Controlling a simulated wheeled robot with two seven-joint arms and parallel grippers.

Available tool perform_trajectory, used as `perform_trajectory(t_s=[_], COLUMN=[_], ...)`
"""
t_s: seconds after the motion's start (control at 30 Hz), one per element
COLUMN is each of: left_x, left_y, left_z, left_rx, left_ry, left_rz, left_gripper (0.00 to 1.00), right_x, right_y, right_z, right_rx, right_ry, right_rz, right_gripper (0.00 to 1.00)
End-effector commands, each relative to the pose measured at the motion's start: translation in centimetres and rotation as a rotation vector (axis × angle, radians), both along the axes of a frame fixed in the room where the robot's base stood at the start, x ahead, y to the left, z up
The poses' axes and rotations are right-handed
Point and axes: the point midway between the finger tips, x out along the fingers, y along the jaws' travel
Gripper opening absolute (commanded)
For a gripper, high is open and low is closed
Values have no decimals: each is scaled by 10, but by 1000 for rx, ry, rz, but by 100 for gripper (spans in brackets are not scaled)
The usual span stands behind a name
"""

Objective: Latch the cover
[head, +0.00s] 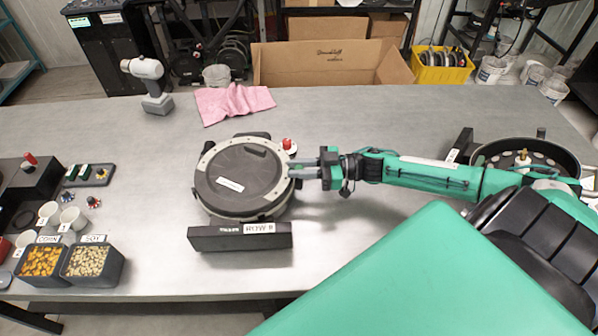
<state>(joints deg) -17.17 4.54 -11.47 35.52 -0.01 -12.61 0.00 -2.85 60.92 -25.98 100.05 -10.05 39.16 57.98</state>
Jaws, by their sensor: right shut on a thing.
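The seed meter (210,204) labelled ROW 8 stands on the bench, left of centre. Its dark round cover (238,178) lies over it and looks closed and level. A red-topped latch knob (288,145) is at the meter's upper right edge. My right gripper (297,169) comes in from the right, just below that knob in the picture. Its fingers are shut at the right edge of the cover; the part between them is small and mostly hidden. I cannot tell whether the latch is engaged. My left gripper is not in view.
An open second meter (487,149) stands at the right, behind my arm. Bins of corn (42,262) and soy (92,262), cups and small parts are at the left. The bench between is clear.

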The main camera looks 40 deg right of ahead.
Motion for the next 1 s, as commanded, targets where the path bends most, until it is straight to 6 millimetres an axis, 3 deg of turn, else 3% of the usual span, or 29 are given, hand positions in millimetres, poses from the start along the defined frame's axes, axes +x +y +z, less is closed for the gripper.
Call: perform_trajectory(t_s=[0.1, 0.4, 1.0], left_x=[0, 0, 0], left_y=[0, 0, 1], left_z=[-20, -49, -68], left_rx=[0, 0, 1], left_ry=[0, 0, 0], left_rz=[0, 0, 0], left_gripper=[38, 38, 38], right_x=[2, 2, 0], right_y=[-1, 0, 1], right_z=[-5, -4, -1], right_rx=[-6, -1, 1], right_ry=[-7, -6, 0], right_rz=[102, 326, 509], right_gripper=[0, 0, 0])
